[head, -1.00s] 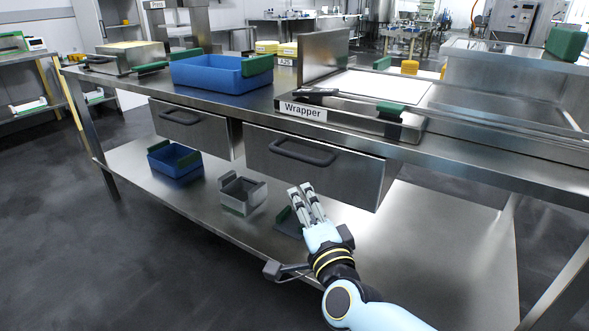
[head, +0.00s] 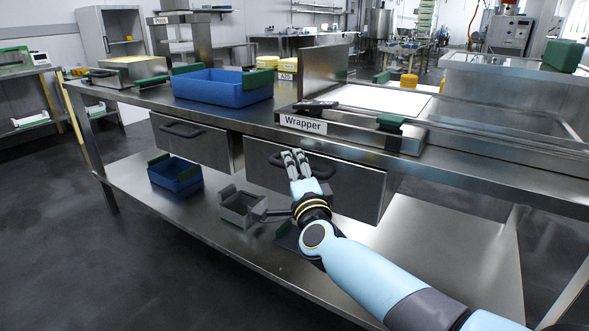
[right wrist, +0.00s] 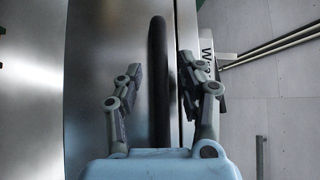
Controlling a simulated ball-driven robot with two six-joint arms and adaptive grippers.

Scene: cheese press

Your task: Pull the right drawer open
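The right drawer (head: 355,190) is the steel front under the Wrapper station, and it looks shut. Its dark bar handle (head: 325,172) is partly hidden behind my right gripper (head: 295,154) in the head view. In the right wrist view, the handle (right wrist: 158,85) runs upright between the two spread fingers of my right gripper (right wrist: 154,80). The gripper is open, with a gap on both sides of the handle. I cannot tell how far the fingertips are from the drawer front. My left gripper is not in view.
The left drawer (head: 190,142) beside it is also shut. A blue crate (head: 174,178) and a grey crate (head: 241,205) stand on the lower shelf (head: 430,250). A blue tub (head: 222,88) and the Wrapper station (head: 303,124) are on the bench top.

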